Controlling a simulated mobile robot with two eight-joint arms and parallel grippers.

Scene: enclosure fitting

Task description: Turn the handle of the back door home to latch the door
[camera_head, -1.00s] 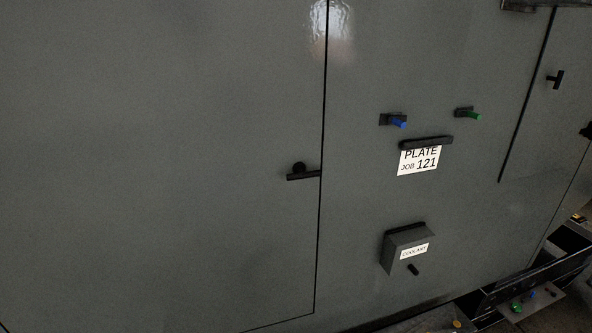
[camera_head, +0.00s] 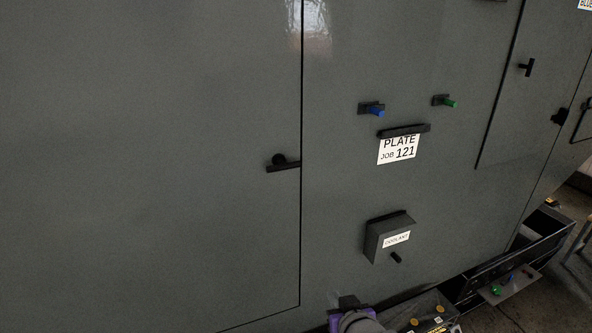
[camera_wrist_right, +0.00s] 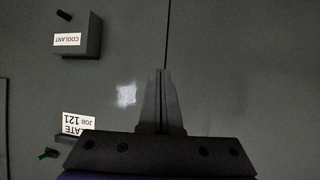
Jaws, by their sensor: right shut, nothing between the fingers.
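A large grey door (camera_head: 150,200) fills the left of the head view, its right edge a thin dark seam. Its black handle (camera_head: 284,166) has a round hub and a bar lying nearly level, with the bar's right end at the seam. My right gripper (camera_head: 348,301) is at the bottom of the head view, low and right of the handle, apart from it. In the right wrist view its two fingers (camera_wrist_right: 161,100) are together and empty in front of grey panel. The handle is not visible in the wrist view. My left gripper is not in view.
Right of the seam are a blue knob (camera_head: 376,111), a green knob (camera_head: 448,102), a "PLATE JOB 121" card (camera_head: 398,150) and a projecting coolant box (camera_head: 386,240). A smaller door with a black T-handle (camera_head: 526,67) is further right. A dark tray (camera_head: 515,262) projects at lower right.

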